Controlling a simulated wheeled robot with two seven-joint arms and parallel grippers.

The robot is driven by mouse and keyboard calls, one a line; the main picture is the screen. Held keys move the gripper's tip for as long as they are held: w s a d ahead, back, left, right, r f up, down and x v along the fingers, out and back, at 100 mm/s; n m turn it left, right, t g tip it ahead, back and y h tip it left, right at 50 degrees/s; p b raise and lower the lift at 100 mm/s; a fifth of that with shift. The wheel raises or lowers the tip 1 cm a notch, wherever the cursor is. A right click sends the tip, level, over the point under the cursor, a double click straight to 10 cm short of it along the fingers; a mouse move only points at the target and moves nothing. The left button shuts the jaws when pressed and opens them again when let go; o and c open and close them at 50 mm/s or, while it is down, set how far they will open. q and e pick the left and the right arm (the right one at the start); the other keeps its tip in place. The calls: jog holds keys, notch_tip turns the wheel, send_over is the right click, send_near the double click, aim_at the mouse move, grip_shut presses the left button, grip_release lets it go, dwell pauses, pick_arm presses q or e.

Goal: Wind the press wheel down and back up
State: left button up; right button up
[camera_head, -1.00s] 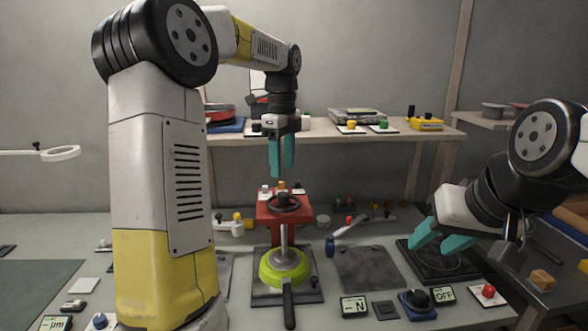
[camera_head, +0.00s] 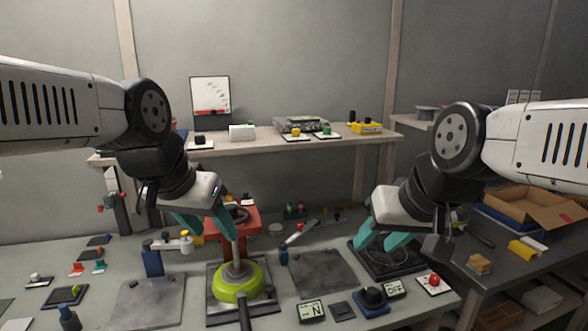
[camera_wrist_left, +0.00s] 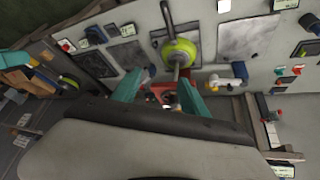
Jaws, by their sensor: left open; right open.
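The red press (camera_head: 246,222) stands at the back of the table, with its dark wheel (camera_head: 241,212) on top, partly hidden behind my left gripper. A green pan (camera_head: 237,290) sits in front of it with its dark handle pointing towards me. My left gripper (camera_head: 215,234) is open, its teal fingers pointing down close by the press. Whether they touch the wheel I cannot tell. In the left wrist view the red press (camera_wrist_left: 163,88) shows between the open fingers (camera_wrist_left: 160,95). My right gripper (camera_head: 382,240) is open and empty, over a dark plate to the right.
A display reading N (camera_head: 311,311), a black knob (camera_head: 373,298), an OFF display (camera_head: 394,289) and a red button (camera_head: 434,281) line the front right. A blue post (camera_head: 152,261) stands left of the press. A grey plate (camera_head: 318,273) lies bare right of the pan.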

pick_arm(q)
jog(key=s+f+n, duration=0.1)
jog(key=s+n, duration=0.1)
jog(key=r+m+g+y, duration=0.2)
jog(key=m+g, duration=0.4)
jog(key=m, duration=1.4)
send_over(231, 205)
jog(key=shift+s, duration=0.25)
jog(key=shift+w+f+m, duration=0.2)
jog(key=shift+m, duration=0.2)
jog(key=shift+f, duration=0.35)
notch_tip(231, 205, down, 7)
jog(key=shift+c, duration=0.2)
